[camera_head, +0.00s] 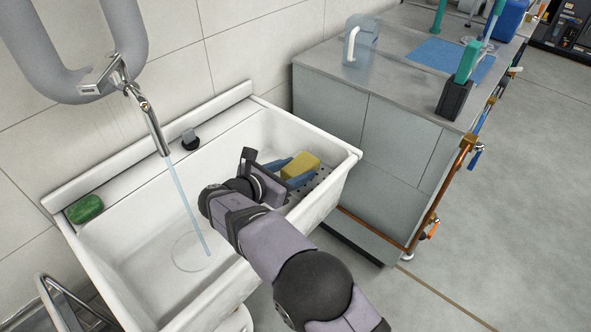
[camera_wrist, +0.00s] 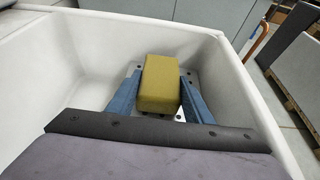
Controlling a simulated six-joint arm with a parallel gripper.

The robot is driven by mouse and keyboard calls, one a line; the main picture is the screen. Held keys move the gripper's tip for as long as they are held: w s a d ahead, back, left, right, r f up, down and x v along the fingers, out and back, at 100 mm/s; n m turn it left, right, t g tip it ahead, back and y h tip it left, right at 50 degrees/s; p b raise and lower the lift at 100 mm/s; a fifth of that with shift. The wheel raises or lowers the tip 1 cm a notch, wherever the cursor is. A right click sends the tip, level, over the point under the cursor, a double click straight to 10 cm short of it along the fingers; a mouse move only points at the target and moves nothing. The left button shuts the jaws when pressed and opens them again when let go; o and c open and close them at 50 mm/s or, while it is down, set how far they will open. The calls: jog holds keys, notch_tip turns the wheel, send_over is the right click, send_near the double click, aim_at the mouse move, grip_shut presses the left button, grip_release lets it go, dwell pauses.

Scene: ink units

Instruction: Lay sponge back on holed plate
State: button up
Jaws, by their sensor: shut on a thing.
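The yellow sponge (camera_head: 300,165) is a block at the right end of the white sink. In the wrist view the sponge (camera_wrist: 158,84) sits between the two blue fingers of my gripper (camera_wrist: 161,74). My gripper (camera_head: 296,169) is shut on it from both sides. The holed plate (camera_head: 320,180) lies at the sink's right end, partly hidden by the sponge and fingers. It also shows below the sponge in the wrist view (camera_wrist: 150,115). I cannot tell whether the sponge touches the plate.
The white sink (camera_head: 135,262) has raised walls around my gripper. Water runs from the tap (camera_head: 150,120) into its left part. A green block (camera_head: 85,208) lies on the left rear ledge. A grey cabinet (camera_head: 365,130) with a clear jug (camera_head: 360,42) stands to the right.

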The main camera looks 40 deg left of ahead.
jog(key=o, duration=1)
jog(key=shift+f, duration=0.1)
jog(key=shift+s+r, duration=0.15)
jog(key=shift+r, duration=0.05)
jog(key=v, duration=1.1)
jog(key=shift+s+r+p, duration=0.1)
jog(key=shift+s+p, duration=0.2)
jog(key=shift+s, duration=0.05)
